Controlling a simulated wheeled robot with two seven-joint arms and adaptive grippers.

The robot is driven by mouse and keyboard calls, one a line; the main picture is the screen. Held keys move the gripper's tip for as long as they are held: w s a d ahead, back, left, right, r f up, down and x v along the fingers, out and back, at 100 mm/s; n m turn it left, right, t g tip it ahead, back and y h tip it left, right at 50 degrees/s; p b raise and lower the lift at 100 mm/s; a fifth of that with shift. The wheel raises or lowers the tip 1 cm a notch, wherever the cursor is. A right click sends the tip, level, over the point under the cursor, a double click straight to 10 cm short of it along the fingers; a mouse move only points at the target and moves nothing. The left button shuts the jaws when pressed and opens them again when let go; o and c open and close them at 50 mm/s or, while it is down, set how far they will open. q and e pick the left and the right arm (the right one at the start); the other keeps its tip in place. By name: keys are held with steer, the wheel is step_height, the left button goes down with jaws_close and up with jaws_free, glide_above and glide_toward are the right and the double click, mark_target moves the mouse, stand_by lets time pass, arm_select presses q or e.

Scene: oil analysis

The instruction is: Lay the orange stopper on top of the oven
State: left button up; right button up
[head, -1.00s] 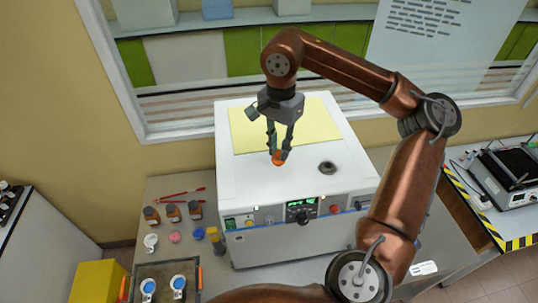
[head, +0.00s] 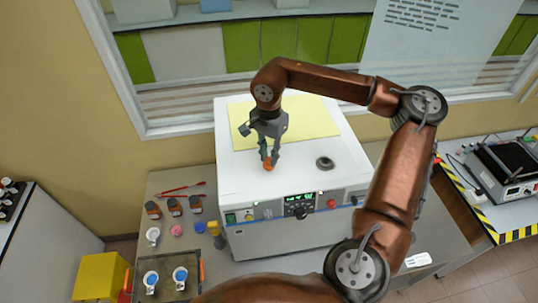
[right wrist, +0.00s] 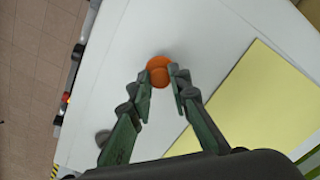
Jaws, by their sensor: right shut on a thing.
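The orange stopper (head: 267,165) is between the fingertips of my right gripper (head: 269,157), which is shut on it. The stopper is low over the oven's white top, left of the round dark opening; I cannot tell whether it touches the surface. The right wrist view shows the stopper (right wrist: 159,66) at the tips of the gripper (right wrist: 161,88). The oven (head: 290,187) is a white box with a front panel of knobs and a green display. My left gripper is not in view.
The front left of the top is bare. Several brown bottles (head: 174,206) and a tray (head: 149,264) stand on the bench at the left.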

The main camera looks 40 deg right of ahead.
mark_target(269, 159)
steer(key=shift+f, duration=0.15)
steer(key=o, duration=0.9)
steer(key=shift+o, duration=0.2)
steer(key=shift+r, duration=0.6)
step_height(269, 159, up, 11)
steer(key=b, duration=0.2)
